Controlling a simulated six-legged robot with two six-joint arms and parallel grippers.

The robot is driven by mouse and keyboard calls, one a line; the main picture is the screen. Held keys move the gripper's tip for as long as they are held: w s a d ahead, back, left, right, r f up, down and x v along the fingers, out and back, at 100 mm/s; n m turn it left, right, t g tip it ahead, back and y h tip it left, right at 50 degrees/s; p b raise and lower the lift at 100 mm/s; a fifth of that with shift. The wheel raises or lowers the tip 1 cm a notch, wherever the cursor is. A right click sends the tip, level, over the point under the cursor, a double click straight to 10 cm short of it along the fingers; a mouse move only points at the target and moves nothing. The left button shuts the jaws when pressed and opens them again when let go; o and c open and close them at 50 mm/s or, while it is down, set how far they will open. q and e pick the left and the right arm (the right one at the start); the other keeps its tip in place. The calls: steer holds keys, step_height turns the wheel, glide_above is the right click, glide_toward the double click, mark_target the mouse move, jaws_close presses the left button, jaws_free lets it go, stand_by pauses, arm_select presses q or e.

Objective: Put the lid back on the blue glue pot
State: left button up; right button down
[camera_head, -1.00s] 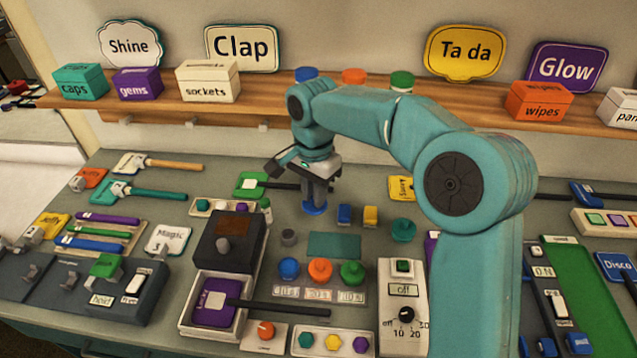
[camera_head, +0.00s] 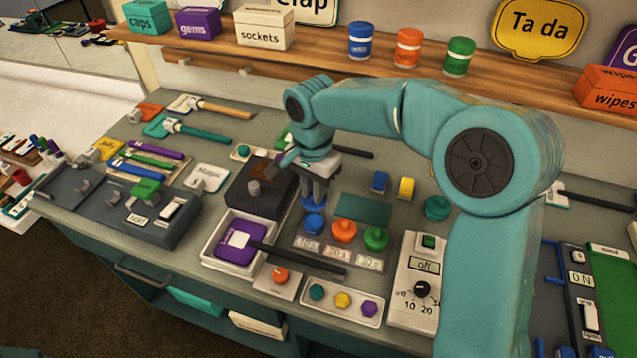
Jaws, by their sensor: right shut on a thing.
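The blue glue pot (camera_head: 314,229) stands at the left end of a row on the bench, beside an orange pot (camera_head: 344,231) and a green pot (camera_head: 376,239). My right gripper (camera_head: 314,204) is directly above the blue pot, pointing down, and is shut on the blue lid (camera_head: 314,216). The lid is lined up over the pot's top. I cannot tell whether it rests on the pot or hangs just above it. The fingers partly hide the lid's top. My left gripper is not in view.
A dark box (camera_head: 240,200) stands left of the pots. In front are a white tray (camera_head: 207,248) with a black-handled purple tool and a timer panel (camera_head: 404,303). Blue and yellow blocks (camera_head: 380,182) lie behind. The shelf (camera_head: 330,60) holds several jars and boxes.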

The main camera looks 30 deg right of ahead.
steer(key=shift+w+f+b, duration=0.15)
steer(key=shift+f+b, duration=0.15)
steer(key=shift+f, duration=0.2)
steer(key=shift+f+b, duration=0.35)
step_height(320, 180, down, 4)
steer(key=b, duration=0.2)
steer(key=shift+r+b, duration=0.15)
steer(key=shift+b, duration=0.25)
steer(key=shift+f+b, duration=0.35)
steer(key=shift+f, duration=0.1)
steer(key=shift+f, duration=0.15)
stand_by(0.5)
steer(key=c, duration=0.5)
jaws_free()
